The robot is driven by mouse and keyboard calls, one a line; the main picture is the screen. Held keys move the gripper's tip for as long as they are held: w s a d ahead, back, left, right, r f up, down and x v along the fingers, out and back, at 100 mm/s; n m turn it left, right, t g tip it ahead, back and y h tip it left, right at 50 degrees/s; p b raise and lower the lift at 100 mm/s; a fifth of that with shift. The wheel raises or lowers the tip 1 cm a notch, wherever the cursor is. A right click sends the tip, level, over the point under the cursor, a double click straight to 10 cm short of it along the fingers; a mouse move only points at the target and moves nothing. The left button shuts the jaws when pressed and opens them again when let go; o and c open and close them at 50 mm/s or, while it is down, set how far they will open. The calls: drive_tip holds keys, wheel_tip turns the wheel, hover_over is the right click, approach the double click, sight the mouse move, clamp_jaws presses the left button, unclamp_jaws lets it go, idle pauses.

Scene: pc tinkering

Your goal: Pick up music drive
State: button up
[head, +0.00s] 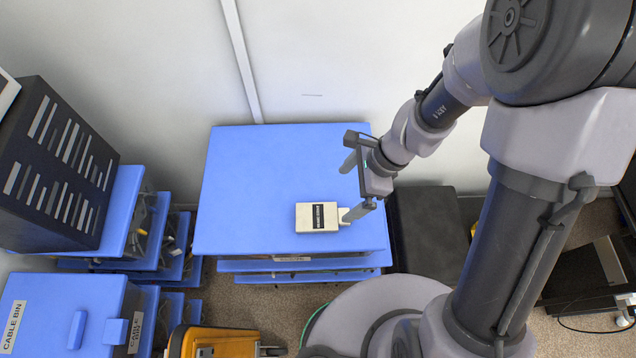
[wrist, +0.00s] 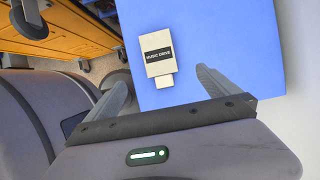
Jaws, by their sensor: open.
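The music drive (head: 317,217) is a small cream box with a black label and a short plug end, lying flat on top of a blue cabinet (head: 260,165). In the wrist view the drive (wrist: 157,53) shows its label "MUSIC DRIVE", and its plug end points toward my gripper. My gripper (head: 353,187) is open, with its two fingers spread apart and nothing between them. In the wrist view the gripper (wrist: 160,87) has one finger at each side, with the drive ahead of the gap. In the head view one fingertip is close beside the drive's plug end; I cannot tell whether they touch.
A blue cable bin (head: 60,312) and a dark slotted case (head: 60,165) on blue shelving stand at the left. A yellow-orange case (head: 215,343) is on the floor in front. A dark box (head: 428,230) stands right of the cabinet. The cabinet top around the drive is clear.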

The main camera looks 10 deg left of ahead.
drive_tip(key=b, duration=0.5)
hover_over(321, 216)
drive_tip(key=d, duration=0.3)
wheel_tip(321, 216, down, 9)
drive_tip(key=shift+w, duration=0.15)
drive_tip(key=b+x, duration=0.1)
drive_tip(key=x, duration=0.1)
drive_tip(key=b+x, duration=0.2)
drive_tip(key=x, duration=0.1)
drive_tip(key=shift+w+a+f, duration=0.1)
drive_tip(key=shift+a+f, duration=0.15)
drive_tip(key=shift+a, duration=0.1)
drive_tip(key=shift+r, duration=0.15)
drive_tip(key=c, duration=1.7)
